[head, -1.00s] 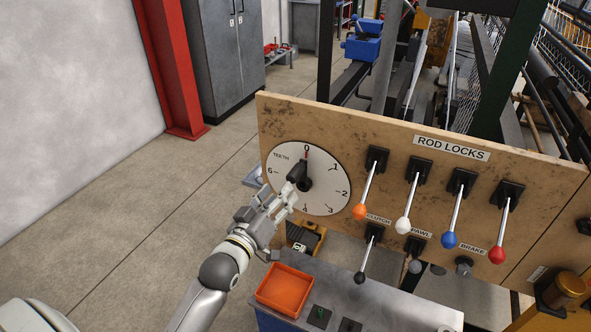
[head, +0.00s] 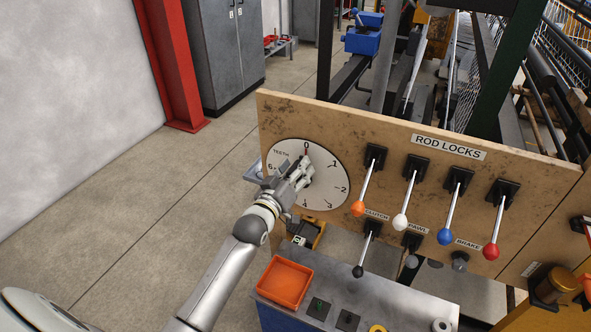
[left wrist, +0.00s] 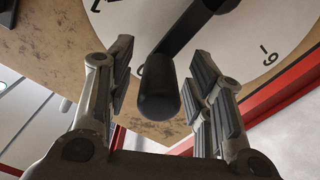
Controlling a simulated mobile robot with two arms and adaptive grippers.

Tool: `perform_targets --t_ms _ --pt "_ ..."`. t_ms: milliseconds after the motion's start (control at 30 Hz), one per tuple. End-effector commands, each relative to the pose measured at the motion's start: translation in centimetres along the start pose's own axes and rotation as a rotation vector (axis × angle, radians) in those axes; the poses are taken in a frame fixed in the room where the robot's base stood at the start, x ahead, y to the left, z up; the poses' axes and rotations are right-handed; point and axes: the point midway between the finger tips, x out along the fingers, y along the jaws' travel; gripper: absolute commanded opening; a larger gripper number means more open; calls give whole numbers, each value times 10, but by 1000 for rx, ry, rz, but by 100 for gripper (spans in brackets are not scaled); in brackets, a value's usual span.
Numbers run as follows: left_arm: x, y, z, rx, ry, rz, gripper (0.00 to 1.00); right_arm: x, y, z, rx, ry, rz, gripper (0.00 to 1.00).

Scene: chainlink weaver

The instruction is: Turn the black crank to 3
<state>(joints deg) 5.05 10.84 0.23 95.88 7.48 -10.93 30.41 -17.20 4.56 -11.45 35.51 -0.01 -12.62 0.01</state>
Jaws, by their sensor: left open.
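The white dial (head: 325,172) marked TEETH is on the brown panel, with numbers around its rim. The black crank is mostly hidden behind my left gripper (head: 302,172) in the head view. In the left wrist view the crank's black knob (left wrist: 158,90) points toward the camera, and its arm (left wrist: 185,30) runs up to the dial's middle. My left gripper's two fingers (left wrist: 160,88) are open, one on each side of the knob, with visible gaps. My right gripper is not in view.
Levers with orange (head: 358,208), white (head: 400,222), blue (head: 445,236) and red (head: 491,252) knobs hang right of the dial under the ROD LOCKS label. A black-knobbed lever (head: 358,271) is below. An orange tray (head: 285,283) sits on the bench. Floor at left is clear.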

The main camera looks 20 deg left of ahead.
Motion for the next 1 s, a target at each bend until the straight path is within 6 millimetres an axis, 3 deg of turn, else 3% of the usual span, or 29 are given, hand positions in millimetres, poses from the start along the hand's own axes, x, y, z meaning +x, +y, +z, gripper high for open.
perform_targets --t_ms 67,433,1000 --pt "0 0 0 0 0 0 47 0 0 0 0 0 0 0" --pt "0 0 0 0 0 0 0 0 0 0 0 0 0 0" --pt "8 1 0 40 1 1 0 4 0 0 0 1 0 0"
